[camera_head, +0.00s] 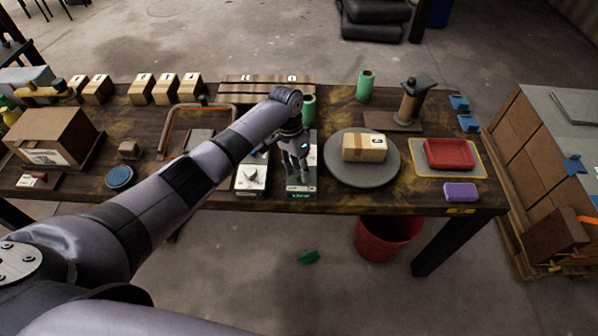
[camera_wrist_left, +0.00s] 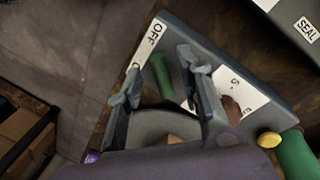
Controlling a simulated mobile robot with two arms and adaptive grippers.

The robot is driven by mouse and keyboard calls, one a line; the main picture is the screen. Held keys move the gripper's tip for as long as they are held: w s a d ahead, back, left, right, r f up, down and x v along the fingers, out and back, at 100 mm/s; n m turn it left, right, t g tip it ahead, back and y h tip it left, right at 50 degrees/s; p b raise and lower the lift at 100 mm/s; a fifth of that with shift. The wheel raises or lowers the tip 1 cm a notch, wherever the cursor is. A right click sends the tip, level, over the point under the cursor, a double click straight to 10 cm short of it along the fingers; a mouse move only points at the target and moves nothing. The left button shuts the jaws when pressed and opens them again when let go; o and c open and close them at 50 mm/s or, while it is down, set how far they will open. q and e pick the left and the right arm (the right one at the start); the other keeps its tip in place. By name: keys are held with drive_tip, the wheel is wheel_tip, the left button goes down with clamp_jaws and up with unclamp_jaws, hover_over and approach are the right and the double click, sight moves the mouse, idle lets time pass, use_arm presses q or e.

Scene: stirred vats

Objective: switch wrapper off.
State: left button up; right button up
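The dark control box (camera_head: 301,190) stands at the table's front edge, left of a round grey turntable (camera_head: 333,177) bearing a taped carton (camera_head: 364,148). In the left wrist view its tilted grey panel (camera_wrist_left: 215,58) has a white OFF label (camera_wrist_left: 150,42) near one end. A green part (camera_wrist_left: 162,76) shows between my fingers; its lower end is hidden. My left gripper (camera_head: 296,158) points down over the box. In the wrist view the left gripper (camera_wrist_left: 160,72) has its fingers apart; I cannot tell whether they touch the green part. My right gripper is not in view.
A red tray (camera_head: 449,153) and purple block (camera_head: 460,192) lie to the right. A red bin (camera_head: 386,236) and green piece (camera_head: 308,257) are on the floor.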

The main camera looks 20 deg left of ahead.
use_arm(q)
wheel_tip(320, 180, up, 10)
drive_tip(key=w+a, duration=0.1)
drive_tip(key=shift+a+r, duration=0.25)
drive_tip(key=shift+a, duration=0.15)
